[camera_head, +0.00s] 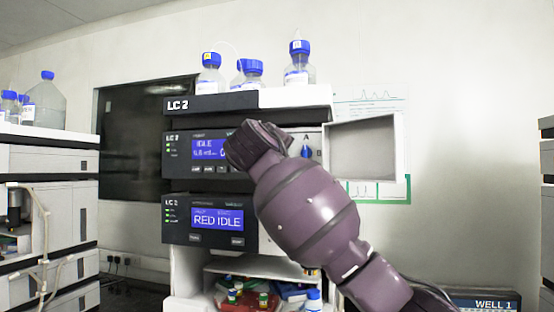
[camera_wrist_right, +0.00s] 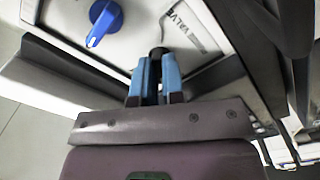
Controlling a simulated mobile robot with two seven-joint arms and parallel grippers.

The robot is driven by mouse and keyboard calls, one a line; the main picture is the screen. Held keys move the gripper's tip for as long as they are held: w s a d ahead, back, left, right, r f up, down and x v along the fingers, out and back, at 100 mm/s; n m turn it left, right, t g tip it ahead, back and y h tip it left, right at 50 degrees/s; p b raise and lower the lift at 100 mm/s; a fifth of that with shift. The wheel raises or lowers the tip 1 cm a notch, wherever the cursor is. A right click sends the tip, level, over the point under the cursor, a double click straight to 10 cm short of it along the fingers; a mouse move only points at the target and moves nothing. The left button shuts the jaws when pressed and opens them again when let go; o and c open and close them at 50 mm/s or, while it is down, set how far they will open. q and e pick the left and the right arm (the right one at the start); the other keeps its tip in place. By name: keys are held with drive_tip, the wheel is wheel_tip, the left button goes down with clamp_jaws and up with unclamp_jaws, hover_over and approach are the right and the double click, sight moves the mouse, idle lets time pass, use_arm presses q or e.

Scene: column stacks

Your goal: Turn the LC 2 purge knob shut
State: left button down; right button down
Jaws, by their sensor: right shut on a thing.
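The LC 2 stack (camera_head: 182,104) stands in the middle of the head view, with two modules showing blue IDLE screens. My right arm reaches to the upper module's front and hides the gripper there. In the right wrist view, my right gripper (camera_wrist_right: 156,78) has its blue fingers close together on a small dark knob (camera_wrist_right: 157,52) on the pale panel. This seems to be the purge knob; its turn angle cannot be read. A blue pointer knob (camera_wrist_right: 103,22) sits beside it, apart from the fingers; it also shows in the head view (camera_head: 306,152). My left gripper is not in view.
An open panel door (camera_head: 362,150) stands right of the upper module. Blue-capped bottles (camera_head: 298,70) stand on top of the stack. A shelf below holds a red tray with vials (camera_head: 262,300). Another instrument stack (camera_head: 45,160) stands at the left.

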drive_tip(key=m, duration=0.5)
drive_tip(key=shift+f+m, duration=0.1)
drive_tip(key=shift+m, duration=0.2)
drive_tip(key=m, duration=0.3)
drive_tip(key=shift+m, duration=1.2)
drive_tip(key=c, duration=1.2)
unclamp_jaws()
drive_tip(key=b+v, duration=0.2)
drive_tip(key=v, duration=0.9)
